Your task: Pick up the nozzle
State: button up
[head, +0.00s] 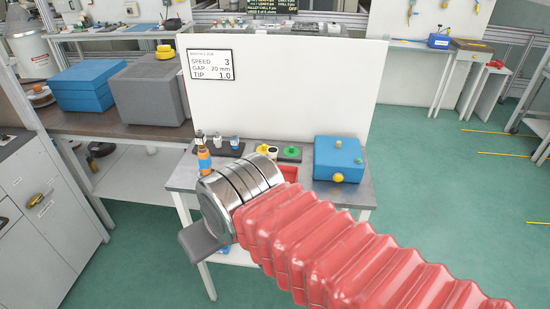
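My arm, in a red ribbed sleeve with a shiny metal wrist, reaches from the lower right to the front of the small grey table (348,192). One dark grey part of my gripper (200,243) shows at the table's front left. The rest is hidden behind the wrist, so I cannot tell its opening. Small white-and-dark pieces (235,142) stand on a dark holder at the table's back left. An orange-and-blue upright piece (204,160) stands just behind the wrist. I cannot tell which of these small parts is the nozzle.
A second dark holder carries yellow and green pieces (291,151). A blue box (338,158) with yellow knobs stands on the right. A white panel (290,90) rises behind the table, with a sign (211,65) reading SPEED 3, GAP 20 mm, TIP 1.0. A red tray (289,173) is partly hidden.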

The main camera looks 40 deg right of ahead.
aim_at(273, 151)
jog(key=z, duration=0.35)
jog(key=i, duration=1)
jog(key=z, duration=0.1)
